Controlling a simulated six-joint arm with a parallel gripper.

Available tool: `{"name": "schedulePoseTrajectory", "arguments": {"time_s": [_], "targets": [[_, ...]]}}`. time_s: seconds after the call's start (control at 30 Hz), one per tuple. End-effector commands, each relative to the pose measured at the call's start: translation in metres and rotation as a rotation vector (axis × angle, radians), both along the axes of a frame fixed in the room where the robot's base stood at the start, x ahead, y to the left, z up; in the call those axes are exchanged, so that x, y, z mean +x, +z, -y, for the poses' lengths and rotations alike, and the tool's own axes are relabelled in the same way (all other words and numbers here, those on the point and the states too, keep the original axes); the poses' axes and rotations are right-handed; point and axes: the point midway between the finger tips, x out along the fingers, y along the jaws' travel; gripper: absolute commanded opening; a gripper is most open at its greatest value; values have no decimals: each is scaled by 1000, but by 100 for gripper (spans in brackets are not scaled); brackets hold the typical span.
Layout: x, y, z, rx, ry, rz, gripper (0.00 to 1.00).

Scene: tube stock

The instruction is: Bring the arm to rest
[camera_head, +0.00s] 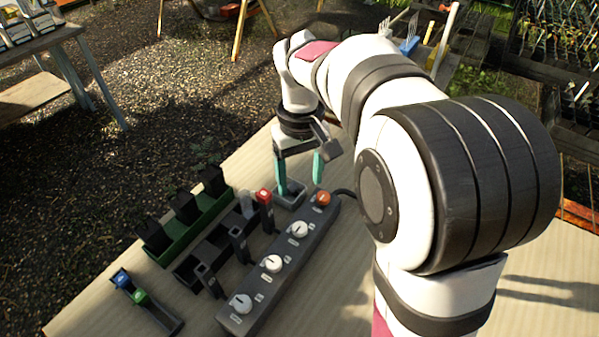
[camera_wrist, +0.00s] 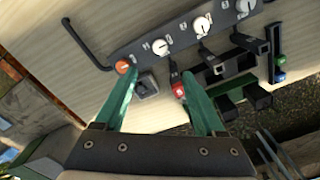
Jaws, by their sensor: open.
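My gripper (camera_head: 300,174) is open, with teal fingers spread apart and nothing seen between them. It hangs over the far part of the table, above a small grey holder (camera_head: 291,197). In the wrist view my gripper (camera_wrist: 160,80) shows the same holder (camera_wrist: 146,86) beyond the gap between the fingers.
A dark strip (camera_head: 285,262) with white knobs and an orange knob (camera_head: 322,198) lies along the table. A green rack (camera_head: 190,229) with black holders stands left. A low tray (camera_head: 160,318) holds a blue-capped (camera_head: 121,277) and a green-capped piece (camera_head: 140,297).

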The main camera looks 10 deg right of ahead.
Motion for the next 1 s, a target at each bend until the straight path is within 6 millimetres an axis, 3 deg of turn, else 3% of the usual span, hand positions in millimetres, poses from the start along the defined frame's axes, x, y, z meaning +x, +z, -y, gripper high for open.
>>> {"name": "schedulePoseTrajectory", "arguments": {"time_s": [0.43,0.5,0.57,0.67,0.7,0.8,0.9,1.0], "targets": [[0,3,0,0,0,-1,72],[-10,6,-1,6,-24,1,72],[-37,13,-2,22,-95,-2,72],[-111,17,-8,67,-292,-16,72],[-141,14,-11,85,-375,-26,72],[-202,-1,-18,121,-550,-49,72],[-237,-16,-23,140,-658,-68,72],[-249,-22,-24,146,-695,-75,72]]}}
